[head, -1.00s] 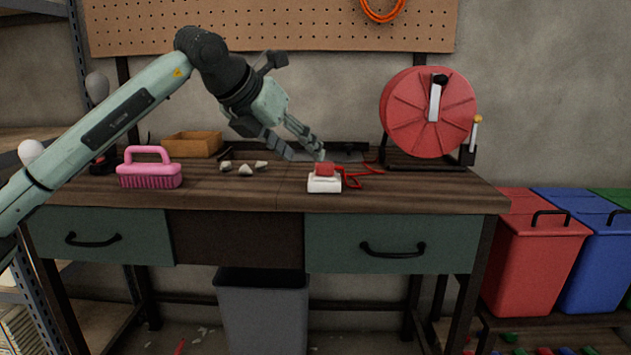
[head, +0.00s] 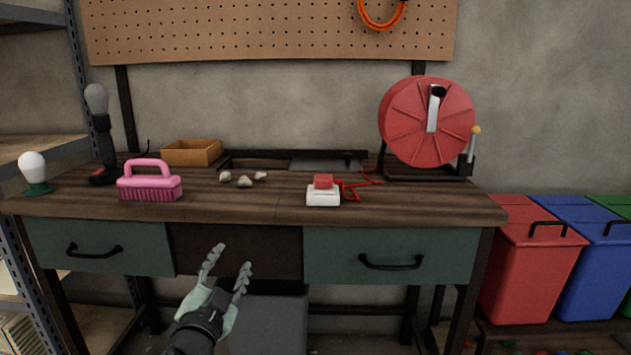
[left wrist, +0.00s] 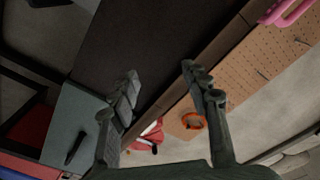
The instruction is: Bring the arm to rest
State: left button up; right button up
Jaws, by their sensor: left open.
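My left gripper (head: 228,258) is in the head view at the lower middle, in front of the workbench and below its top, with fingers pointing up. Its two fingers are spread apart and nothing is between them. The fingers (left wrist: 158,85) also show open and empty in the left wrist view, with the bench's dark front beyond them. My right gripper is in neither view.
The workbench (head: 250,207) holds a pink brush (head: 150,188), a red-and-white block (head: 323,196), pale lumps (head: 244,181), a wooden tray (head: 192,153) and a red reel (head: 425,120). A grey bin (head: 275,325) stands below. Red (head: 525,270) and blue (head: 590,270) bins stand right.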

pick_arm(q)
jog(key=s+a+f+n+g+y, duration=0.2)
jog(key=s+a+f+n+g, duration=0.15)
jog(key=s+f, duration=0.55)
jog(key=s+a+f+n+g+y, duration=0.15)
jog(key=s+a+f+g, duration=0.35)
jog(key=f, duration=0.8)
jog(key=s+f+n+g, duration=0.1)
jog(key=s+f+g, duration=0.2)
jog(key=s, duration=0.7)
jog(key=s+a+f+n+g+h+p, duration=0.1)
jog(key=s+f+g, duration=0.3)
jog(key=s+f, duration=0.4)
jog(key=shift+s+a+f, duration=0.15)
jog(key=shift+s+a, duration=0.05)
jog(key=shift+s, duration=1)
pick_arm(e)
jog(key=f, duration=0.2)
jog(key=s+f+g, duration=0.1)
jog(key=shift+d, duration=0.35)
